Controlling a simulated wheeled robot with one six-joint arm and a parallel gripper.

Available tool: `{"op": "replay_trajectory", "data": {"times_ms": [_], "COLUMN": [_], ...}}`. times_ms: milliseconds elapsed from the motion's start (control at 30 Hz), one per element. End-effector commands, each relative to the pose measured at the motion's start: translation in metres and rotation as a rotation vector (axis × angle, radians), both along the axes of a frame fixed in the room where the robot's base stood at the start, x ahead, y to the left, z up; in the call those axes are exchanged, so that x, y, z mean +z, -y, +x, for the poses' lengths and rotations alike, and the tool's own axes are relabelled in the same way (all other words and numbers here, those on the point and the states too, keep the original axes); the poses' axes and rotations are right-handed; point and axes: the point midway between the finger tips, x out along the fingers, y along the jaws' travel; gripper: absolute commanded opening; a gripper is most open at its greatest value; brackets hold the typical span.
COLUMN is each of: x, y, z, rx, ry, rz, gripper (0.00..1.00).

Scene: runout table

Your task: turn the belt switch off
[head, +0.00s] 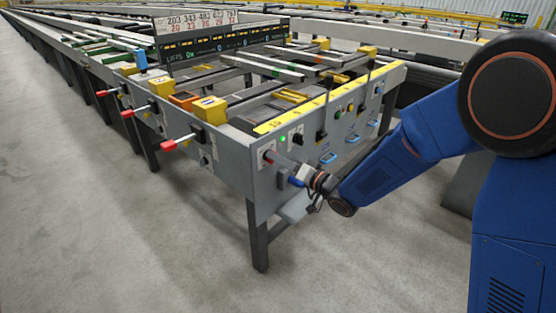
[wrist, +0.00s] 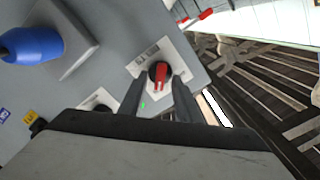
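A rotary switch with a red handle (wrist: 160,74) on a black round base sits on a pale labelled plate on the grey panel. I take it for the belt switch. In the head view its red part (head: 268,156) shows small at the panel's left end. My gripper (wrist: 157,84) is open, with one finger on each side of the switch in the wrist view; it also shows in front of the panel in the head view (head: 279,162). I cannot tell whether the fingers touch the switch. A lit green lamp (head: 283,140) is close by, and a small green spot shows between the fingers.
A black knob (head: 298,138) and several other controls line the panel to the right. A blue fitting (wrist: 32,45) protrudes from the panel. Red-tipped levers (head: 168,144) stick out along the table's left side. Open concrete floor (head: 120,230) lies left and in front.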

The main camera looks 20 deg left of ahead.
Motion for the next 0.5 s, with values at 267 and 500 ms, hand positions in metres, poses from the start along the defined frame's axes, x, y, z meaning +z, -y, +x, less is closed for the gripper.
{"op": "replay_trajectory", "data": {"times_ms": [267, 500], "x": [-0.0006, -0.0006], "y": [-0.0049, -0.0047], "z": [0.0021, 0.0021], "rx": [0.000, -0.001], "ry": [-0.001, 0.000], "rz": [-0.001, -0.001], "gripper": [0.30, 0.00]}}
